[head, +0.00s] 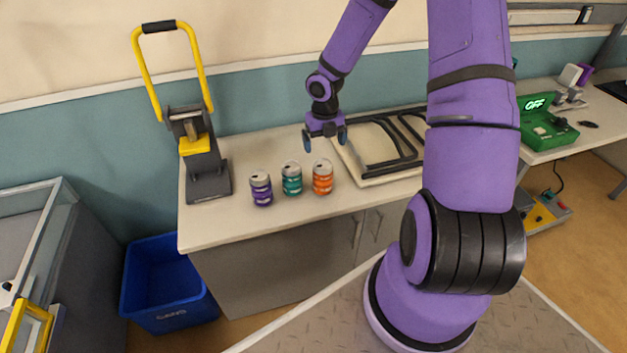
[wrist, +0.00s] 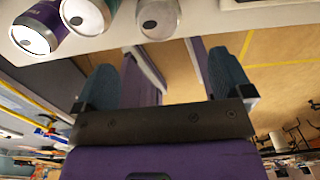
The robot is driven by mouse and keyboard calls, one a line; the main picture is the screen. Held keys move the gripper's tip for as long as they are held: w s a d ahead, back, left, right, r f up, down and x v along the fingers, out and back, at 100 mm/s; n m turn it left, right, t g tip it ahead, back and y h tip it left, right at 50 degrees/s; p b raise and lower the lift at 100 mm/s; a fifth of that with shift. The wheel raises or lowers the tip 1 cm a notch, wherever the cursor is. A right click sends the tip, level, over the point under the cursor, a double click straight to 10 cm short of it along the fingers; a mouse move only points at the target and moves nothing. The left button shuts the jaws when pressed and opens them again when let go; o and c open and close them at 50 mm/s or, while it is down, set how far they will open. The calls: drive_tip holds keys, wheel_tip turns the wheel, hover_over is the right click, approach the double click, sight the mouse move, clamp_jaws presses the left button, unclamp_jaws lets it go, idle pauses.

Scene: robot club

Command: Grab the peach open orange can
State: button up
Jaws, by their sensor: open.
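An orange can (head: 323,182) with a silver top stands upright on the counter, at the right end of a row of three cans. A dark opening shows on its top. My gripper (head: 325,144) is open and empty, fingers pointing down, above and slightly behind the orange can and apart from it. In the wrist view, my gripper's (wrist: 163,72) two blue-grey fingers have nothing between them. Silver can tops show at the upper edge there; the rightmost can top (wrist: 158,17) appears to be the orange can's, its body mostly out of frame.
A teal can (head: 292,182) and a purple can (head: 261,193) stand just left of the orange one. A black and yellow can press (head: 206,165) stands at the counter's left. A tray with black bars (head: 375,165) lies to the right. A blue bin (head: 165,280) is on the floor.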

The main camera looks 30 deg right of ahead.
sight(323, 164)
drive_tip(key=shift+w+a+f+n, duration=0.1)
drive_tip(key=shift+w+f+n, duration=0.2)
drive_tip(key=shift+f, duration=0.45)
wheel_tip(323, 164, down, 4)
drive_tip(key=shift+f, duration=0.25)
drive_tip(key=shift+d+f, duration=0.15)
drive_tip(key=shift+f, duration=1.3)
drive_tip(key=shift+d+f, duration=0.1)
drive_tip(key=shift+f, duration=1.35)
drive_tip(key=c, duration=1.3)
